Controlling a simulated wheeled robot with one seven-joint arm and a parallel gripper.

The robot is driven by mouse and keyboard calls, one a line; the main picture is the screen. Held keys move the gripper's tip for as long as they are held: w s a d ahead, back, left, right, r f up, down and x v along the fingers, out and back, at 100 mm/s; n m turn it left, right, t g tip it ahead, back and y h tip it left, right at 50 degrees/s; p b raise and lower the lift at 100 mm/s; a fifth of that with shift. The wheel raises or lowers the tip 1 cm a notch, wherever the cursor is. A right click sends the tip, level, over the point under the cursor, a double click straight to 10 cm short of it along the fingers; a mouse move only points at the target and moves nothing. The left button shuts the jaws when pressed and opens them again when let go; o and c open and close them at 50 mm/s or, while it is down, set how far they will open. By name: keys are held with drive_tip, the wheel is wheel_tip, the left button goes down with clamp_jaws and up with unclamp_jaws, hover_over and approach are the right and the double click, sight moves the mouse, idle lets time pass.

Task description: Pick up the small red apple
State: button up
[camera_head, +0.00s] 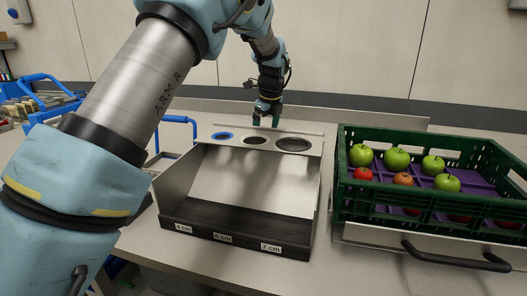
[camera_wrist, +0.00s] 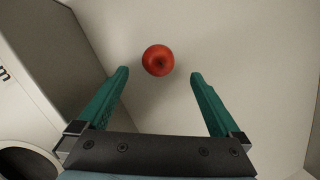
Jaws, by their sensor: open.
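A small red apple (camera_wrist: 158,60) lies on a pale flat surface in the wrist view, at the upper middle. My gripper (camera_wrist: 160,74) is open, its two green fingers spread apart, with the apple between and just beyond the fingertips. Nothing is held. In the head view my gripper (camera_head: 266,118) points down behind the sorting box (camera_head: 240,205); the apple is hidden there by the box. I cannot tell how high the fingertips are above the surface.
The metal sorting box has round holes on top and size labels in front. Right of it stands a green crate (camera_head: 440,140) with several green and red apples.

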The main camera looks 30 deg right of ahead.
drive_tip(key=shift+p+x, duration=1.1)
drive_tip(key=shift+x, duration=1.95)
drive_tip(key=shift+a, duration=0.15)
drive_tip(key=shift+c, duration=0.2)
drive_tip(key=c, duration=1.4)
